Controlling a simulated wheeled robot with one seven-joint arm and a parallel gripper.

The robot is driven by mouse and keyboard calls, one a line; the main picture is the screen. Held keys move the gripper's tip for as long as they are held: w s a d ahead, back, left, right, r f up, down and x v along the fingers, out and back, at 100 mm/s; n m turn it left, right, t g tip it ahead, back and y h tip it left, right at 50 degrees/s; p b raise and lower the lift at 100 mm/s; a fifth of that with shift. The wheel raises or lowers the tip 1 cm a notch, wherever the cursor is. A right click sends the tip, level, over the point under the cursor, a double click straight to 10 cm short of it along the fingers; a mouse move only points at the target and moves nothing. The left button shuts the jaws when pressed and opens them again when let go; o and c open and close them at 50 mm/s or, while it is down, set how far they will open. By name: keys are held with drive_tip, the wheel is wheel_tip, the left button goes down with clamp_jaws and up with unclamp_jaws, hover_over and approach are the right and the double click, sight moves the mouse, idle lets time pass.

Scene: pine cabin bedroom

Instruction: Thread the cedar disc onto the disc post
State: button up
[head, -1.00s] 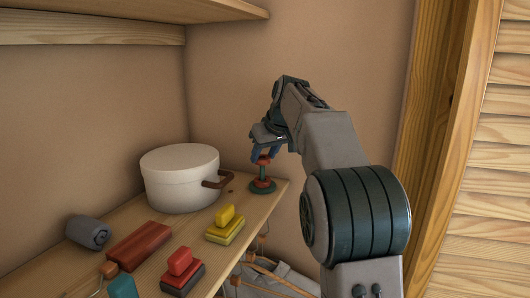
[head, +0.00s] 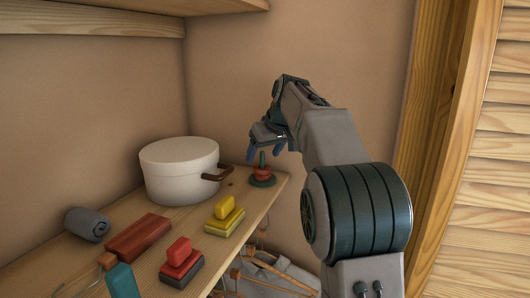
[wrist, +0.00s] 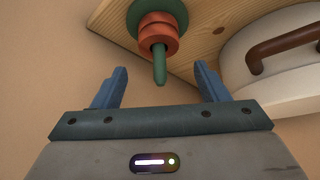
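The disc post (head: 263,156) is a green peg on a round green base at the shelf's far right corner. Two reddish-brown discs are around it, low down near the base. In the wrist view the disc nearer the tip, seemingly the cedar disc (wrist: 156,48), is around the peg, with the green tip (wrist: 160,72) sticking out past it. My gripper (head: 265,153) is at the post, open, with its blue fingers spread. In the wrist view the gripper (wrist: 160,84) has nothing between its fingertips; the discs are beyond them.
A white pot (head: 180,172) with a brown handle stands left of the post. A rolled grey cloth (head: 88,224), a red-brown block (head: 138,237), yellow blocks (head: 225,216) and a red-topped block (head: 181,262) lie on the shelf (head: 205,245). Hangers (head: 265,270) hang below; a wall is behind.

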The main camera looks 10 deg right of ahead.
drive_tip(key=v, duration=1.3)
drive_tip(key=shift+s+r, duration=0.15)
drive_tip(key=shift+r, duration=0.2)
drive_tip(key=s+a+f+m+g+h, duration=0.1)
drive_tip(key=s+f+m, duration=0.1)
drive_tip(key=s+f, duration=1.3)
drive_tip(key=s+a+f+m+g+h, duration=0.1)
drive_tip(key=s+f+m, duration=0.1)
drive_tip(key=s+f, duration=1.3)
drive_tip(key=shift+s+a, duration=0.4)
